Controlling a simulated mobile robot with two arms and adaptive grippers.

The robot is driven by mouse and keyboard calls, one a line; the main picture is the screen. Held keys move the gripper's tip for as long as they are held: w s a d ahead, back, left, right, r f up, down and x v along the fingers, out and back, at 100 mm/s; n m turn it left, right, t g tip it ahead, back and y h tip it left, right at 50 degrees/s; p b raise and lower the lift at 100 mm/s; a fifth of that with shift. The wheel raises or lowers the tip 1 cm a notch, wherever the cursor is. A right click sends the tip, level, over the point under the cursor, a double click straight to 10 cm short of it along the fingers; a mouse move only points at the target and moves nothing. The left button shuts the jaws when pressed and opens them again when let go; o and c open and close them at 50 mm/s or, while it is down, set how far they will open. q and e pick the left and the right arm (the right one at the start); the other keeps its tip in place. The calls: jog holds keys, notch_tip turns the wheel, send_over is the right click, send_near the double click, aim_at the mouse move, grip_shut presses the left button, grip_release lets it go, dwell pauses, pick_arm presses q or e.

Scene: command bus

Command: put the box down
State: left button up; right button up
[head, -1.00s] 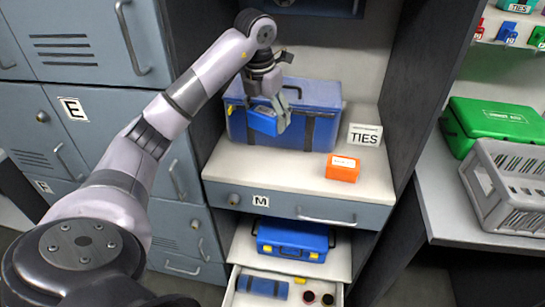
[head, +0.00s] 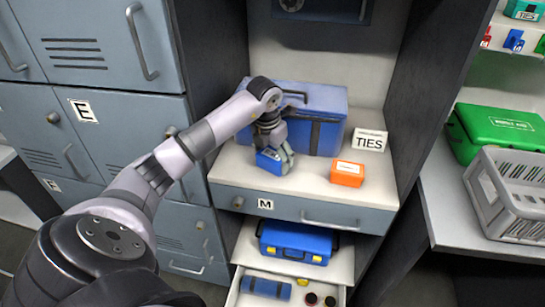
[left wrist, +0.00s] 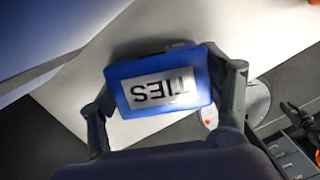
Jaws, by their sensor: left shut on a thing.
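My left gripper (head: 276,161) is shut on a small blue box (head: 267,164) over the left part of the white shelf (head: 310,185). The box is low, close to the shelf surface, in front of the big blue case. I cannot tell whether it touches the shelf. In the left wrist view, the box (left wrist: 157,118) sits between the two fingers, and its white TIES label appears upside down. My right gripper is not in view.
The big blue case (head: 328,110) stands at the back of the shelf. A white TIES sign (head: 368,140) and an orange box (head: 347,174) stand to the right. Below are drawer M (head: 315,211) and a blue toolbox (head: 294,241). Bare shelf lies between the held box and the orange box.

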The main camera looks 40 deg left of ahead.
aim_at(269, 158)
pick_arm(q)
jog(key=shift+f, duration=0.15)
jog(key=o, duration=1.2)
jog(key=shift+r, duration=0.5)
jog(key=r, duration=0.3)
jog(key=s+r+b, duration=0.1)
jog(key=r, duration=0.3)
jog(key=r+b, duration=0.1)
jog(key=r, duration=0.3)
jog(key=shift+s+d+r, duration=0.1)
jog(key=shift+s+r, duration=0.05)
jog(key=shift+s, duration=0.25)
